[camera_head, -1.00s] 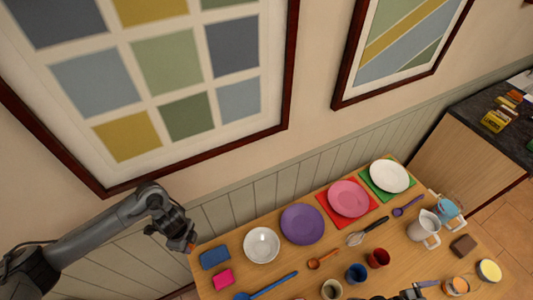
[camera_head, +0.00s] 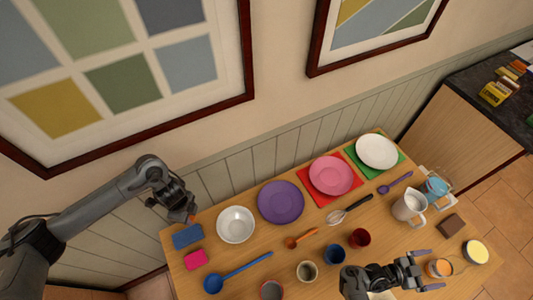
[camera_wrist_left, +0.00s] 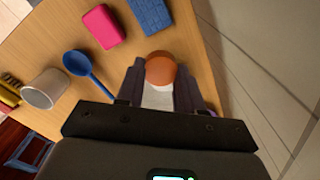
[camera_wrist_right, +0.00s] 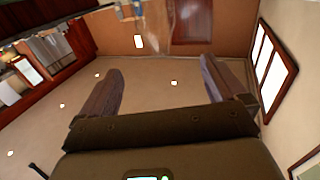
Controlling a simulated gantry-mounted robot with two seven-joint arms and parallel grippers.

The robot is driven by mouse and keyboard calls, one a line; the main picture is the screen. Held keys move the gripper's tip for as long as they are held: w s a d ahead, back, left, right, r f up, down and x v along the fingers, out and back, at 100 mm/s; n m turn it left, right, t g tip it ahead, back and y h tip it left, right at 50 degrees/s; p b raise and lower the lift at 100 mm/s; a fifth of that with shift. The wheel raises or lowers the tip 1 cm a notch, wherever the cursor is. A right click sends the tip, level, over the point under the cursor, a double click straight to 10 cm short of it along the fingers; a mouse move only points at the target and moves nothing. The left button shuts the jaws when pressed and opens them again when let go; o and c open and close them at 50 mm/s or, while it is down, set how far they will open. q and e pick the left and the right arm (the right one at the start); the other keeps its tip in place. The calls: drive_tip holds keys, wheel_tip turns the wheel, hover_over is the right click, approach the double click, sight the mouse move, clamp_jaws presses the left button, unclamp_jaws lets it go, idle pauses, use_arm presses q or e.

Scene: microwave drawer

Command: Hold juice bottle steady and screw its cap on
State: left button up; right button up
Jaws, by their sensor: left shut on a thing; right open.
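My left gripper (camera_head: 188,214) is at the table's left end, above and behind the blue sponge. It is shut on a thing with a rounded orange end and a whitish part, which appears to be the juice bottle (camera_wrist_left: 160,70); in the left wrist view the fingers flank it. Most of it is hidden in the head view, and I cannot make out a separate cap. My right gripper (camera_head: 429,270) is open over the table's front right, its fingers pointing right. In the right wrist view nothing is between the fingers (camera_wrist_right: 160,88).
The wooden table (camera_head: 330,218) holds plates, bowls, cups and utensils. Near my left gripper are the blue sponge (camera_head: 187,236) and pink block (camera_head: 195,259). Near my right gripper are an orange-topped cup (camera_head: 438,268), a yellow-topped container (camera_head: 475,251) and a white pitcher (camera_head: 409,204).

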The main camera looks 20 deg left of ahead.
drive_tip(key=b, duration=0.3)
approach(444, 267)
drive_tip(key=d, duration=0.1)
drive_tip(key=shift+w+r, duration=0.35)
drive_tip(key=shift+d, duration=0.1)
drive_tip(key=shift+b+x, duration=0.45)
drive_tip(key=shift+x, duration=2.85)
drive_tip(key=shift+w+d+f, duration=0.2)
drive_tip(key=shift+d, duration=0.25)
drive_tip(key=b+x, duration=0.1)
drive_tip(key=x, duration=0.2)
drive_tip(key=shift+d+f+b, duration=0.15)
drive_tip(key=shift+f+b, duration=0.05)
drive_tip(key=shift+b, duration=0.15)
drive_tip(key=shift+w+d, duration=0.25)
drive_tip(key=shift+d, duration=0.2)
